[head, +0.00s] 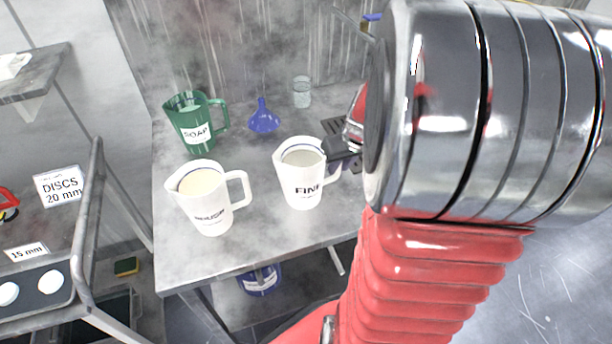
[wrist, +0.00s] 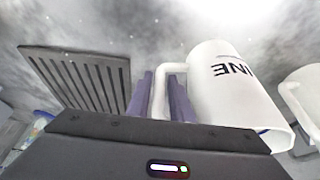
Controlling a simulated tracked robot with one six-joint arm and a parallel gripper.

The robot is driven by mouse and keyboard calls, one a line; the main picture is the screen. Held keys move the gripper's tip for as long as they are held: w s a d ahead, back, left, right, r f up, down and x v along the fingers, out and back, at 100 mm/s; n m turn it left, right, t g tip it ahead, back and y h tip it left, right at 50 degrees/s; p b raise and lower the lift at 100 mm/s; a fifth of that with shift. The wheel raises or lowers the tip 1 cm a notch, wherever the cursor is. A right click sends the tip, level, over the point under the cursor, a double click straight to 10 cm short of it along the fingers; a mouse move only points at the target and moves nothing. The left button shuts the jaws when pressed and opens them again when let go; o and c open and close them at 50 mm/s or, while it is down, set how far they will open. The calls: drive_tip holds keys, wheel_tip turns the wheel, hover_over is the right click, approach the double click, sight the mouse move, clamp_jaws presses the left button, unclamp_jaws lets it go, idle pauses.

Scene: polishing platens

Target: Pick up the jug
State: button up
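The white jug marked FINE (head: 303,185) stands upright on the grey table, holding pale grey liquid. In the wrist view the same jug (wrist: 228,90) fills the right half, its lettering upside down. Its handle (wrist: 159,92) lies between the two purple fingers of my gripper (wrist: 161,97), one on each side with little gap. I cannot tell whether they press on it. In the head view my gripper (head: 335,165) is at the jug's right, at the handle, partly hidden by my arm.
A second white jug (head: 211,205) with cream liquid stands left of the FINE jug. A green SOAP jug (head: 195,125), a blue funnel (head: 263,120) and a clear glass (head: 301,92) stand behind. A dark slotted plate (wrist: 85,78) lies left of my fingers in the wrist view.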

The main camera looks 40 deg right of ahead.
clamp_jaws()
idle(1.0)
